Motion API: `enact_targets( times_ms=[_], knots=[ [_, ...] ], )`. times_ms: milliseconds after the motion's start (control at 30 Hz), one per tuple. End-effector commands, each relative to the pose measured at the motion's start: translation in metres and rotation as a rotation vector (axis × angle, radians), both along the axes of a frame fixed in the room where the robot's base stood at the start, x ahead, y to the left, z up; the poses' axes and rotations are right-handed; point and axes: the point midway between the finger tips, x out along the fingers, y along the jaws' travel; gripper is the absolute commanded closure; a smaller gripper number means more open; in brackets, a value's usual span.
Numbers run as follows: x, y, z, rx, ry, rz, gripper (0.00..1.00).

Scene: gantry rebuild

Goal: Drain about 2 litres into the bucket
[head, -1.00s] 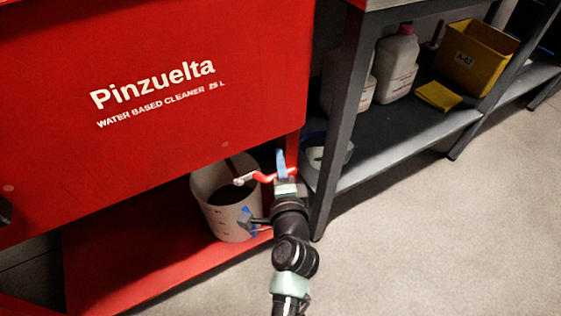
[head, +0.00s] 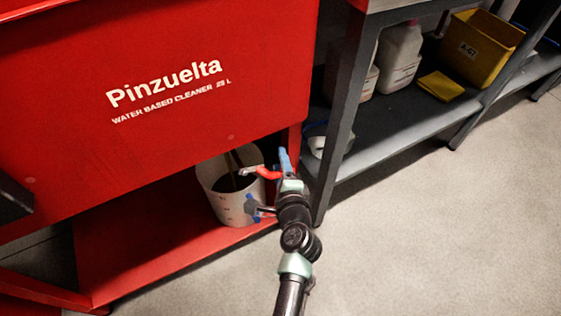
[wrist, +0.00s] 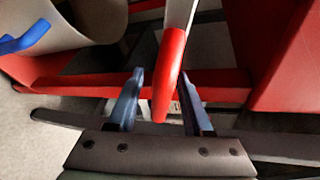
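The white bucket (head: 222,206) stands on the red lower shelf under the red tank (head: 170,150) marked "Pinzuelta water based cleaner 25 L". It holds dark liquid, and a thin brown streak (head: 235,170) that looks like a stream runs down into it. The red valve lever (head: 264,172) sticks out over the bucket's right rim. My gripper (head: 284,162) is at the lever's right end. In the wrist view the lever's red grip (wrist: 168,75) lies between my open blue fingers (wrist: 160,88), close to the right finger, with a gap at the left. The liquid level is hard to read.
A dark grey rack (head: 410,125) stands right of the tank, its leg close beside my gripper. Its lower shelf holds white jugs (head: 400,62), a yellow cloth (head: 440,86) and a yellow bin (head: 478,60). The floor (head: 440,230) in front is clear.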

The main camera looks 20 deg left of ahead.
Motion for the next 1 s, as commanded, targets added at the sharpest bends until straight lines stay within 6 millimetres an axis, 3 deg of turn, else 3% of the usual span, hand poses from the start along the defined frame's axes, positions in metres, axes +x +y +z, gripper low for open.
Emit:
enact_targets(
  times_ms=[367,800,1000],
  knots=[
    [-0.005,-0.004,0.004,0.000,-0.001,0.000,0.49],
    [-0.074,-0.049,0.028,-0.001,0.002,-0.003,0.49],
    [-0.096,-0.064,0.036,0.000,0.001,-0.001,0.49]
  ],
)
